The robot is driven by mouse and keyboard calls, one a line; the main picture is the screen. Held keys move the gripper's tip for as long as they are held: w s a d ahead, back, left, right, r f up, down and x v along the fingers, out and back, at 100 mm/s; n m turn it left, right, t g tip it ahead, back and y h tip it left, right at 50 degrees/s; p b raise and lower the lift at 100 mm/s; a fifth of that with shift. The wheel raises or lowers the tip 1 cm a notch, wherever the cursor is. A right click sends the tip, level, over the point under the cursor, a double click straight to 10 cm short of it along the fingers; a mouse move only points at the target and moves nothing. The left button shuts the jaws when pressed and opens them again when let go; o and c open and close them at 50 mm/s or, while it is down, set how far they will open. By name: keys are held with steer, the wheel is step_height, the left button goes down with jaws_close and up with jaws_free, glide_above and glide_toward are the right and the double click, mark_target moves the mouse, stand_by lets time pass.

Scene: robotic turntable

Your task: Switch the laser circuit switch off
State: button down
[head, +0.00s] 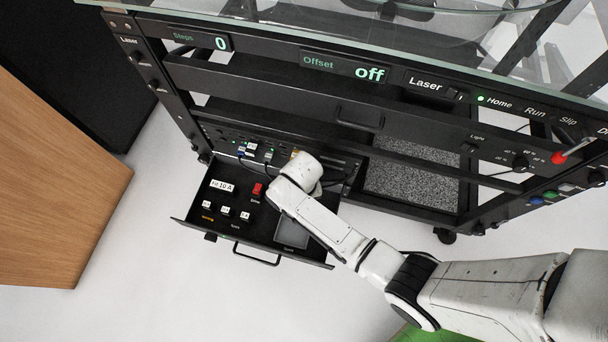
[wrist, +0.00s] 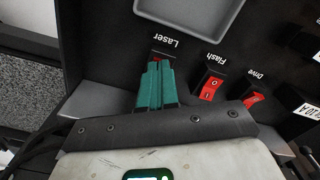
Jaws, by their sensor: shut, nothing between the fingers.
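In the wrist view, the laser circuit switch (wrist: 162,56) is a small red rocker beside the word Laser in the drawer. Most of it is hidden behind the green fingertips, so its position cannot be read. My gripper (wrist: 157,66) is shut and empty, its fingertips over or against that switch; contact cannot be told. The red flash switch (wrist: 211,88) and red drive switch (wrist: 254,98) are to its right. In the head view, the open drawer (head: 284,257) lies under my white wrist, which hides the fingers and the laser switch.
The black turntable rack (head: 300,68) stands behind the drawer, with a glass top above. In the drawer are a red switch (head: 257,189) and a grey tray (head: 292,234). A wooden cabinet (head: 55,180) stands left.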

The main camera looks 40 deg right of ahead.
steer(key=shift+r+p, duration=3.4)
steer(key=shift+p, duration=0.3)
